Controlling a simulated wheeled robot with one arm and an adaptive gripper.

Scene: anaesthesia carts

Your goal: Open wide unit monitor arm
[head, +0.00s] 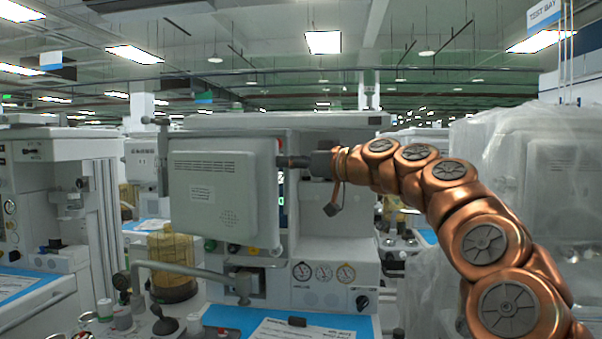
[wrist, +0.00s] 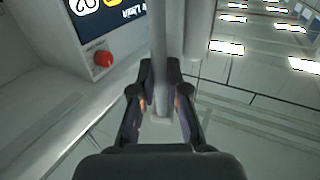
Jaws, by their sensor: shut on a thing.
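The wide unit's monitor (head: 222,195) is a pale grey box seen from its back, standing out in front of the white anaesthesia unit (head: 325,258). My gripper (head: 292,161) comes in from the right at the monitor's right edge. In the wrist view, my gripper (wrist: 160,98) is shut on a slim grey bar (wrist: 158,45) between its two dark fingers. Beside the bar is a panel with a dark screen (wrist: 108,14) and a red knob (wrist: 104,58). The joint that carries the monitor is hidden in the head view.
A yellowish canister (head: 172,262) and a grey tube arm (head: 195,272) stand below the monitor. A blue work surface with a paper (head: 300,331) lies in front. Another unit (head: 50,200) stands at left, and a plastic-draped one (head: 535,190) at right, behind my arm.

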